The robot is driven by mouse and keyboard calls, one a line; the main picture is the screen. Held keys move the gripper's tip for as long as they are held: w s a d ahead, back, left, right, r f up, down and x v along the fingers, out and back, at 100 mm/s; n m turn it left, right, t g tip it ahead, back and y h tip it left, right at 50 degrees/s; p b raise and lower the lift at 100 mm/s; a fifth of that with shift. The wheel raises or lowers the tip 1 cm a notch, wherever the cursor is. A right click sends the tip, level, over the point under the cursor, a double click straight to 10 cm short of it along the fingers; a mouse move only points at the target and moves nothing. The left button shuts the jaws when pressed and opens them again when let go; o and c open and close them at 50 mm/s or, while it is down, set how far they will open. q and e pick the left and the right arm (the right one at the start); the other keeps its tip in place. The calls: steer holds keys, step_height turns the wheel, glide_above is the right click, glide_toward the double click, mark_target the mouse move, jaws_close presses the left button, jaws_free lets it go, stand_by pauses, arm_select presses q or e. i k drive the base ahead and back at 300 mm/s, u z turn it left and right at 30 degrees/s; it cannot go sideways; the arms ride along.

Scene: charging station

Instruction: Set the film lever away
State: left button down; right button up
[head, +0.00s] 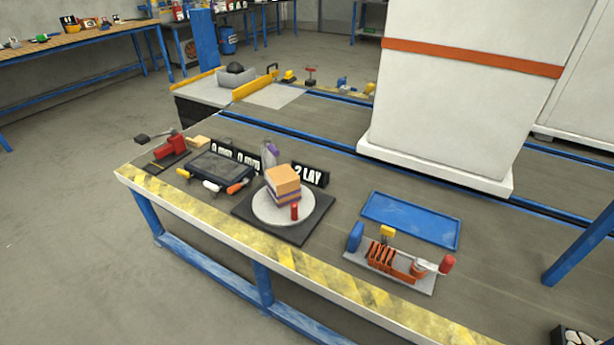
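No part is clearly marked as the film lever. A lever with a red knob (447,264) sticks out at the right end of a small grey-based device with orange coils (381,257) on the bench. At the bench's left end, a red block (171,146) carries a dark-ended handle (143,138). Between them, a stacked tan and purple box (284,184) sits on a round light turntable (265,208) with a short red peg (295,211) at its front. Neither of my grippers is in view.
A blue tray (411,219) lies empty behind the coil device. A dark panel with colored handles (220,166) and black lettered signs, one reading "2 LAY" (310,175), stand left of it. A large white column with an orange band (440,100) rises behind. The bench's front edge has yellow stripes (240,231).

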mark_target(267, 143)
steer(key=u, duration=0.05)
steer(key=k, duration=0.5)
steer(key=u, duration=0.65)
steer(key=i, duration=0.85)
steer(key=z, duration=1.65)
